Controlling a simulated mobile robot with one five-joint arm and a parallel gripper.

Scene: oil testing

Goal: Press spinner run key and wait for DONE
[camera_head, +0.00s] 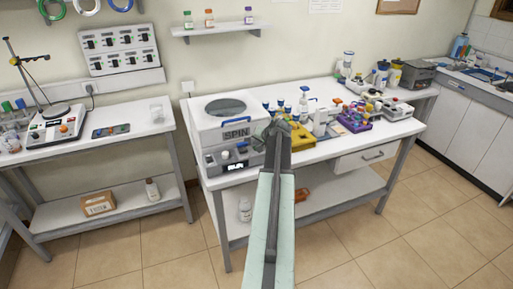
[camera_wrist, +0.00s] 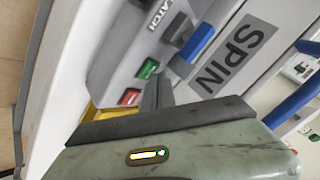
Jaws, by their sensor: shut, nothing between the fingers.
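The spinner (camera_head: 222,112) is a white box with a grey round lid window, on the left end of the middle bench. Its front carries a SPIN label, which also shows in the wrist view (camera_wrist: 228,58). In the wrist view a green key (camera_wrist: 148,68) and a red key (camera_wrist: 130,97) sit on its panel, beside the word LATCH and a grey and blue latch (camera_wrist: 200,42). My gripper (camera_wrist: 158,92) is shut and empty, its dark tip close beside the green and red keys. I cannot tell whether it touches either. In the head view my gripper (camera_head: 270,130) is before the spinner's right side.
A yellow rack (camera_head: 300,137) and several bottles stand just right of my gripper. A purple rack (camera_head: 355,122) is farther right. A left bench holds a stirrer (camera_head: 57,125). The tiled floor (camera_head: 350,255) in front is clear. No readable DONE shows.

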